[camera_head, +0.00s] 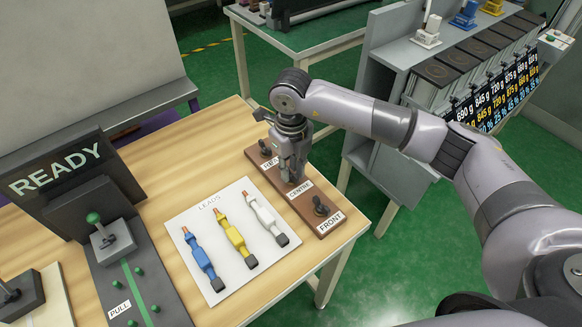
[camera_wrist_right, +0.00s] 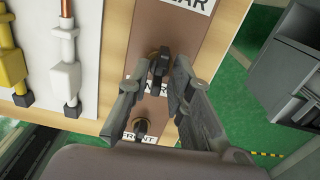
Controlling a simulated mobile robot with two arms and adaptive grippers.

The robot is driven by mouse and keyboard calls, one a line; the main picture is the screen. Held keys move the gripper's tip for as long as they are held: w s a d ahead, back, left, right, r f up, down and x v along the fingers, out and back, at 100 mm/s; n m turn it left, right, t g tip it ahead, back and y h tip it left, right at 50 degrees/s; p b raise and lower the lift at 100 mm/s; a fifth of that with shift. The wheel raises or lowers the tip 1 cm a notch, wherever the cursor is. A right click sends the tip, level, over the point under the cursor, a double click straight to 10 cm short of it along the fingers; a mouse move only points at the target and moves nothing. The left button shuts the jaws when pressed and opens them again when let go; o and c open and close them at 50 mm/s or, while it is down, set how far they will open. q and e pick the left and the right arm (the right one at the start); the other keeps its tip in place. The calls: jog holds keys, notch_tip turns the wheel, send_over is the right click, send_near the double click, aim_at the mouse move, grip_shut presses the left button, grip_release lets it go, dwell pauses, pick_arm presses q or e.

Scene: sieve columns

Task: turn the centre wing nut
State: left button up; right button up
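The brown board (camera_head: 258,160) carries dark wing nuts beside labels REAR, CENTRE and FRONT. My right gripper (camera_head: 291,176) points down over the middle of the board and largely hides the centre nut in the head view. In the right wrist view, the centre wing nut (camera_wrist_right: 160,63) sits on a brass-coloured base between the two fingertips of my right gripper (camera_wrist_right: 161,66). The fingers are apart, one on each side of the nut; I cannot tell whether either touches it. The front wing nut (camera_head: 320,206) and rear wing nut (camera_head: 266,147) stand clear. My left gripper is not in view.
A white LEADS panel (camera_head: 184,222) with blue, yellow and white leads lies left of the board. Further left are a READY sign (camera_head: 58,168) and a lever with a green knob (camera_head: 95,219). The wooden table's (camera_head: 200,135) right edge is close to the board.

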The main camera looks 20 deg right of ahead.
aim_at(291, 171)
jog(key=shift+o, duration=0.5)
jog(key=shift+r, duration=0.1)
notch_tip(291, 171, up, 12)
dwell(0.6)
